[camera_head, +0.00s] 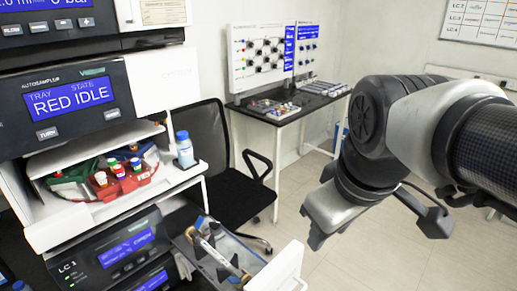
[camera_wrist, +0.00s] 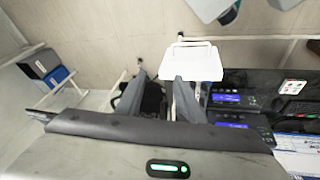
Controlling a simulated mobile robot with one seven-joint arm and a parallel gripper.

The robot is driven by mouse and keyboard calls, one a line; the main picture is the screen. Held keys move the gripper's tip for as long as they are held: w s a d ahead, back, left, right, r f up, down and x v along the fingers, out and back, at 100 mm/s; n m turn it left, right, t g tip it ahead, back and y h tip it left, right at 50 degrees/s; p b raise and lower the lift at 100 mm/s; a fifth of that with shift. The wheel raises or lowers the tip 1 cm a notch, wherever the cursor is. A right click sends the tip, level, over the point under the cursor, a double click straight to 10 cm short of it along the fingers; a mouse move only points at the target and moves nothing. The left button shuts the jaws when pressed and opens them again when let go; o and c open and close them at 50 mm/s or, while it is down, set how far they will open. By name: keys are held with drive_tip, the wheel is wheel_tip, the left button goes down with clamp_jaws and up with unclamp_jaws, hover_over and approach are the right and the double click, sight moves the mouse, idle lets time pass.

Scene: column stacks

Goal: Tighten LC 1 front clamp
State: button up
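The LC 1 unit (camera_head: 110,258) is at the lower left in the head view, its display reading OPEN. Its drawer (camera_head: 285,270) is pulled out, with a white front. A slim column (camera_head: 215,252) with a blue end and golden fittings lies in the drawer among dark clamps. I cannot tell whether the front clamp, near the drawer front, is loose or tight. My gripper (camera_head: 376,230) hangs above the floor, right of the drawer and apart from it. In the wrist view my gripper (camera_wrist: 159,78) shows two separated grey fingers, with nothing seen held.
An autosampler (camera_head: 75,105) stands above the unit, with a bottle (camera_head: 184,150) on its ledge. A black chair (camera_head: 225,170) is behind the drawer. A side table (camera_head: 290,108) with small parts stands at the back. The floor below my arm looks clear.

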drive_tip(key=w+a+n+g, duration=0.2)
drive_tip(key=a+n, duration=0.7)
drive_tip(key=n, duration=0.2)
drive_tip(key=n+g, duration=0.2)
drive_tip(key=n, duration=0.8)
approach(233, 280)
drive_tip(key=shift+h, duration=0.3)
drive_tip(key=f, duration=0.2)
drive_tip(key=f+b, duration=0.1)
drive_tip(key=f, duration=0.5)
drive_tip(key=shift+w+a+b, duration=0.1)
drive_tip(key=shift+a+b, duration=0.25)
drive_tip(key=shift+b, duration=0.05)
drive_tip(key=shift+c, duration=0.2)
clamp_jaws()
